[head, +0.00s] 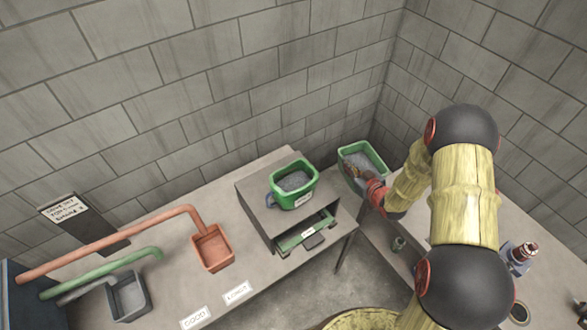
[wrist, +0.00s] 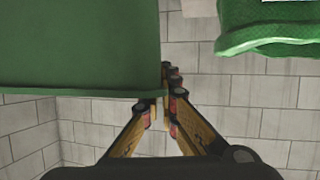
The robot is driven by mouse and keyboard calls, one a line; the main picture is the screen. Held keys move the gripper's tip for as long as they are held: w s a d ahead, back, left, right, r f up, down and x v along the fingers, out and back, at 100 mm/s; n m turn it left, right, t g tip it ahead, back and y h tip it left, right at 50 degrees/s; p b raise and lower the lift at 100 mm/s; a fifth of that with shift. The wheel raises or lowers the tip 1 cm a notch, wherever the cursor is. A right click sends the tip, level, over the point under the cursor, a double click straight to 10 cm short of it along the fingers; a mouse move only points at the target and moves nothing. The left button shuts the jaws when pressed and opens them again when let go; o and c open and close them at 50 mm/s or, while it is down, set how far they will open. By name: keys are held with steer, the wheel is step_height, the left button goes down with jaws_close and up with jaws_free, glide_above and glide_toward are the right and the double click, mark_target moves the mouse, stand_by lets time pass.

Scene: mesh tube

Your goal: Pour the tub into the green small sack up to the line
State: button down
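A green tub (head: 381,159) with grey contents is at the back right, by the wall corner. My gripper (head: 353,166) reaches its near left side. In the wrist view the tub is a large green panel (wrist: 80,45), and my fingers (wrist: 170,92) close together at its right edge, apparently on its wall. The exact contact is partly hidden. The green small sack (head: 291,200), thick-rimmed and labelled, stands upright left of the tub and holds grey material. It shows partly in the wrist view (wrist: 265,35). Its fill line cannot be made out.
The sack stands on a grey box (head: 256,207) with an open drawer-like slot (head: 306,234). An orange tray (head: 212,248), a grey bin (head: 128,297) and pipes are at the left. A bottle (head: 524,251) and a small jar (head: 398,243) stand on the right bench.

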steer(key=shift+w+a+r+n+g+y+p, duration=0.7)
steer(key=shift+a+r+n+g+y+p, duration=1.45)
steer(key=shift+r+n+g+y+p, duration=1.2)
step_height(320, 180, down, 8)
steer(key=n+b, duration=0.1)
steer(key=b, duration=0.1)
steer(key=shift+b, duration=0.3)
steer(key=shift+t, duration=0.25)
steer(key=s+a+r+n+t+h+p, duration=0.1)
steer(key=s+a+r+n+h+p, duration=0.1)
steer(key=r, duration=0.4)
steer(key=shift+s+a+n+h+p, duration=0.2)
steer(key=shift+a+n+h+p, duration=0.2)
steer(key=shift+a+p, duration=0.65)
